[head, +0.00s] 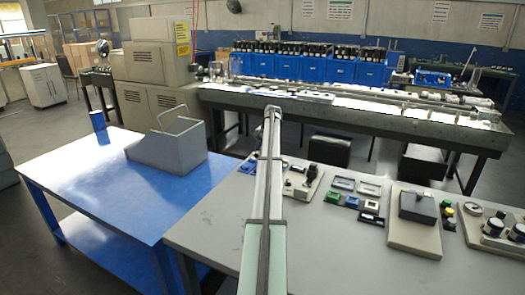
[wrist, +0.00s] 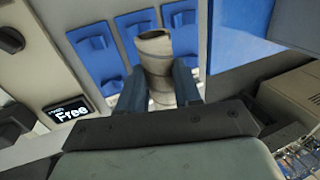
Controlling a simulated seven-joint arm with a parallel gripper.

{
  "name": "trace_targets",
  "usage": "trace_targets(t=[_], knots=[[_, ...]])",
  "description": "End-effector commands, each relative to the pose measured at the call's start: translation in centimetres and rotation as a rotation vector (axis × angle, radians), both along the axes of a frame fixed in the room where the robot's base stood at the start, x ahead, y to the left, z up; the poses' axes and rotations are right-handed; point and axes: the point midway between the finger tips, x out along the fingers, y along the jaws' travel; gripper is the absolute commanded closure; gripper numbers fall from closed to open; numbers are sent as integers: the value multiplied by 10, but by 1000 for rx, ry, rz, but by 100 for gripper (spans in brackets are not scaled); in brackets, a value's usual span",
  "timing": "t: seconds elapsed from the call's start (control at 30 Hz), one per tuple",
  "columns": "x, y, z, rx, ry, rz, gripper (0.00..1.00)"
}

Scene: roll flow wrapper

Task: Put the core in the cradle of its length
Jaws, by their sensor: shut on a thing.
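In the wrist view my gripper (wrist: 160,88) is shut on the core (wrist: 155,58), a beige-grey, hollow cylinder with a streaked surface. One dark blue-grey finger is on each side of it. The core's open end points away from my palm. Beyond it are several blue cradles (wrist: 92,48), flat plates with raised blocks, on a pale panel. The core covers part of the cradles behind it. I cannot tell whether the core touches any cradle, or which cradle fits its length. In the head view I cannot make out the gripper or the core.
A black display reading "Free" (wrist: 70,112) is beside the cradles in the wrist view. In the head view, a grey worktable (head: 210,235) carries small devices and a dark box (head: 417,207). A blue table (head: 85,185) on the left bears a grey open bin (head: 165,155).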

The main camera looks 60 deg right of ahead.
Motion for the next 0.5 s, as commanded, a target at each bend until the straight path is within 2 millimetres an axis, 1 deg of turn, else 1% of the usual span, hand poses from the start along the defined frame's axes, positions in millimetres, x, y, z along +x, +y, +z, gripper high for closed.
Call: trace_targets(t=[0.27,0.5], knots=[[0,0,-17,0,2,1,96],[-1,0,-36,0,2,1,96]])
